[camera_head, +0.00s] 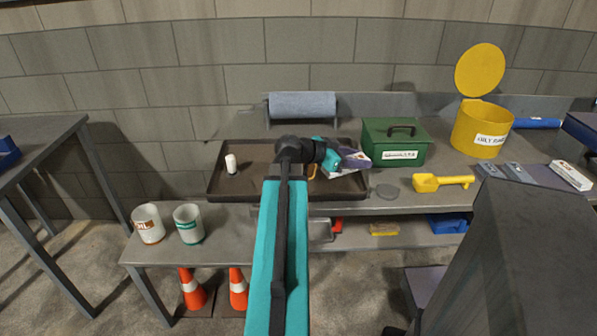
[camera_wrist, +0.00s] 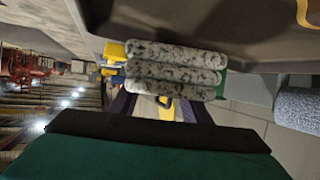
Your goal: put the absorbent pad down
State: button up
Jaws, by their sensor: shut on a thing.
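The absorbent pad (camera_wrist: 175,68) is a pale grey, dark-speckled piece with several rounded ridges. In the wrist view it lies across the ends of my gripper (camera_wrist: 163,103), which is shut on it. In the head view my gripper (camera_head: 352,158) is over the right part of a dark brown tray (camera_head: 218,188). My own arm hides some of the tray's middle. I cannot tell whether the pad touches anything below it.
A white bottle (camera_head: 231,164) stands in the tray's left part. A green box (camera_head: 396,153), a yellow scoop (camera_head: 428,183) and an open yellow bin (camera_head: 472,135) are to the right. A blue-grey roll (camera_head: 302,105) is behind. Two white cups (camera_head: 149,224) stand front left.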

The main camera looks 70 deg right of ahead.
jog(key=p, duration=0.2)
send_over(310, 166)
jog(key=shift+d+f, duration=0.1)
jog(key=shift+f, duration=0.6)
jog(key=shift+f, duration=0.15)
jog(key=shift+f+p, duration=0.4)
jog(key=shift+f, duration=1.25)
jog(key=shift+f, duration=0.15)
jog(key=o, duration=1)
jog(key=shift+w, duration=0.1)
